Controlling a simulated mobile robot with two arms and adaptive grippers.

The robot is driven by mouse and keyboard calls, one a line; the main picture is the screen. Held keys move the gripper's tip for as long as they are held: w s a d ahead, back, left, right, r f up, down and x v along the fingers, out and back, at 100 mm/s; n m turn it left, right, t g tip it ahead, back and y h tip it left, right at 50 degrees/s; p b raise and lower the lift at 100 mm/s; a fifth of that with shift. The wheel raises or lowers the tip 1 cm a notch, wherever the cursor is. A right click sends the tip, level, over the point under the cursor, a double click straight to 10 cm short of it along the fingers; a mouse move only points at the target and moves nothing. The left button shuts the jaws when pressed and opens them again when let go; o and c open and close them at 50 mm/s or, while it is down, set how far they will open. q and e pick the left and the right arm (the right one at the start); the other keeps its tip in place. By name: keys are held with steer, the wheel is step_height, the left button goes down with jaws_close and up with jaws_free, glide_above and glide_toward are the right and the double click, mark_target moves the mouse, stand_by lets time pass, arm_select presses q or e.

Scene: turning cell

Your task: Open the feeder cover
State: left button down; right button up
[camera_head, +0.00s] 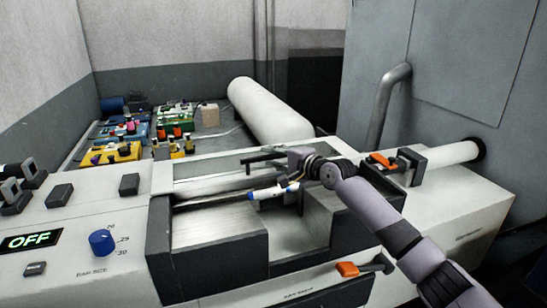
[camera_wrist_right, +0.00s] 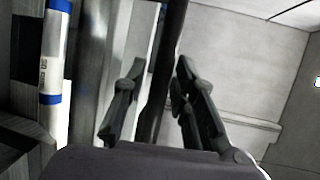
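The feeder (camera_head: 225,224) is the long pale and dark-grey unit in the middle of the head view. A pale frame (camera_head: 180,168) with a dark bar-like handle (camera_head: 252,159) lies along its back side and seems to be the feeder cover. I cannot tell how far it is raised. A white tube with blue bands (camera_head: 268,192) shows in the trough and also in the right wrist view (camera_wrist_right: 52,70). My right gripper (camera_head: 284,156) is at the handle's right end. In the wrist view its fingers (camera_wrist_right: 160,64) are apart, with a dark bar (camera_wrist_right: 172,45) between them. My left gripper is out of view.
A panel with an OFF display (camera_head: 30,241) and a blue knob (camera_head: 102,242) is at the left. Orange-tipped latches (camera_head: 347,269) sit at the front and right (camera_head: 381,160). Behind are a large white cylinder (camera_head: 265,108), colourful bins (camera_head: 118,152) and a grey cabinet (camera_head: 450,60).

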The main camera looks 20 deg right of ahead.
jaws_close()
stand_by(0.4)
steer(key=shift+w, duration=0.1)
